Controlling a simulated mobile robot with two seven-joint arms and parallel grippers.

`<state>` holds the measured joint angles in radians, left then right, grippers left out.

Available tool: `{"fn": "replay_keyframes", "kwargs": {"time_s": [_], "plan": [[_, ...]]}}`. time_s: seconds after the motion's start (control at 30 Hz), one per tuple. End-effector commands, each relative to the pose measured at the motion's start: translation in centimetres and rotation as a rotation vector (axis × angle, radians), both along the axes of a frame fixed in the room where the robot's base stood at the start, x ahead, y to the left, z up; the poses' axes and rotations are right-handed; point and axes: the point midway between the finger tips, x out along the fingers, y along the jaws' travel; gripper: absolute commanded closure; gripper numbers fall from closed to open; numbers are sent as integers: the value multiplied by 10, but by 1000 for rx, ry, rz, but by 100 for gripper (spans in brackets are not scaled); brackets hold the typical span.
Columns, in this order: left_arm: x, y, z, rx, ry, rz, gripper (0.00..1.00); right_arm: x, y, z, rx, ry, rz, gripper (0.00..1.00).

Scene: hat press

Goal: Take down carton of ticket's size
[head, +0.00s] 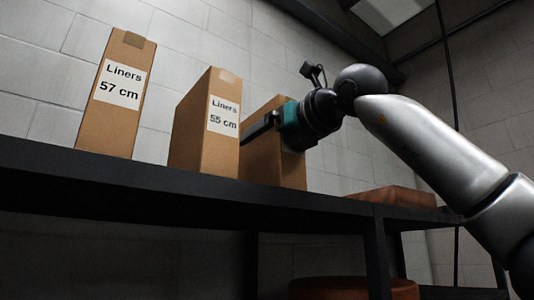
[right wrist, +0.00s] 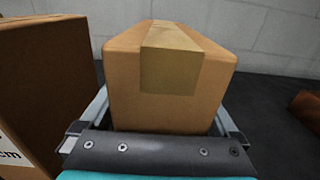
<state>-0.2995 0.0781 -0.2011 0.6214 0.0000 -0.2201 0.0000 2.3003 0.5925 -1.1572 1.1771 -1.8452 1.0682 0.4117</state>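Three tall brown cartons stand in a row on a dark shelf (head: 150,180). The left carton (head: 100,135) reads "Liners 57 cm" and the middle carton (head: 200,150) reads "Liners 55 cm". The right carton (head: 275,172) has its front mostly hidden by my right gripper (head: 258,127), so its label cannot be read. In the right wrist view, the fingers of my right gripper (right wrist: 162,112) lie along both sides of this carton (right wrist: 165,95); whether they press on it is unclear. It stands on the shelf. No ticket shows. My left gripper is out of view.
The middle carton (right wrist: 45,85) stands close to the left finger in the wrist view. A low reddish-brown item (head: 395,196) lies on the shelf to the right. A round orange-brown object (head: 345,288) is below the shelf. A block wall (head: 180,50) is behind.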

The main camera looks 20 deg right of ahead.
Motion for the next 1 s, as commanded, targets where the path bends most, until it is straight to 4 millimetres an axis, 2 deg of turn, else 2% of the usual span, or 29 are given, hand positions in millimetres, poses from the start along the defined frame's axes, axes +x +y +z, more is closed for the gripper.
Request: {"fn": "replay_keyframes", "kwargs": {"time_s": [0.07, 0.8, 1.0], "plan": [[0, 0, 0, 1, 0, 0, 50, 0, 0, 0, 0, 0, 0, 15], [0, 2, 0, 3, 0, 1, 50, -1, 0, 0, 0, 0, 0, 98], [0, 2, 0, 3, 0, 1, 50, -1, 0, 1, 1, -3, 0, 99]]}}
